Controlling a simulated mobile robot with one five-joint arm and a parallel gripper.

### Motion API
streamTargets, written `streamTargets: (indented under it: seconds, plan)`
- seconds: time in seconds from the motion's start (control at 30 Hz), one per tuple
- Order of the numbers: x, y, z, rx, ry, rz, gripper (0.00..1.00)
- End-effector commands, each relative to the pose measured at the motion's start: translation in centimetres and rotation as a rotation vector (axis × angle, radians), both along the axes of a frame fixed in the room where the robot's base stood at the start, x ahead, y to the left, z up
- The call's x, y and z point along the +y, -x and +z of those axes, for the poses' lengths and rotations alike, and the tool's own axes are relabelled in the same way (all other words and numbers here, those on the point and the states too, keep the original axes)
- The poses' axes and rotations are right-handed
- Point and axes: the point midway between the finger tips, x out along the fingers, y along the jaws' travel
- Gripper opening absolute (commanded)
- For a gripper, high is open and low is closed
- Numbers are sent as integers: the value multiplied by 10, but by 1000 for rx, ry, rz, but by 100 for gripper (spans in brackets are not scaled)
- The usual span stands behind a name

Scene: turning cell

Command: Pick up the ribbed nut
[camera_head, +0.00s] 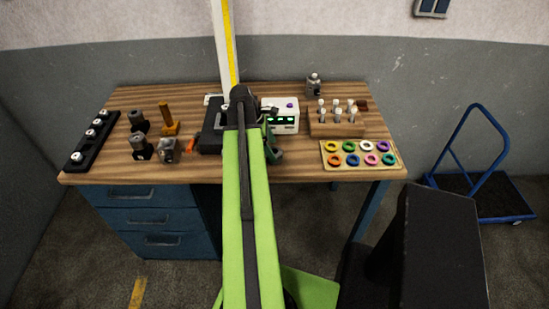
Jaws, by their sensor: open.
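I cannot pick out the ribbed nut for certain; the parts are small here. A grey metal part with a round opening (168,151) sits at the front left of the wooden bench (205,173). Two dark parts with grey round tops, one at the back (138,119) and one in front (140,148), stand just left of it.
A black rack (93,141) lies at the left end. An orange-brown stand (168,121), a white box with green lights (281,114), a wooden block of pegs (337,122) and a tray of coloured rings (387,159) crowd the bench. A blue trolley (480,185) stands right.

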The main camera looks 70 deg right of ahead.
Motion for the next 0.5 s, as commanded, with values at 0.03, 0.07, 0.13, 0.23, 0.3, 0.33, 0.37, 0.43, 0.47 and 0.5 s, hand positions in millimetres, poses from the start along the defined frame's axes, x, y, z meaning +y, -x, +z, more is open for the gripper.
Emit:
streamTargets:
  seconds: [0.03,0.07,0.13,0.23,0.3,0.33,0.37,0.43,0.47,0.5]
  plan:
    - [0,4,-18,0,0,-1,82]
    - [-1,5,-24,0,0,-1,82]
    - [-2,8,-32,0,0,-1,82]
    - [-3,11,-32,0,1,0,82]
    - [-3,10,-30,0,1,0,82]
    - [-3,10,-30,0,1,0,82]
    - [-3,10,-30,0,1,0,82]
    - [-3,10,-29,0,1,0,76]
    - [-3,10,-29,0,1,0,72]
    - [-3,10,-29,0,1,1,67]
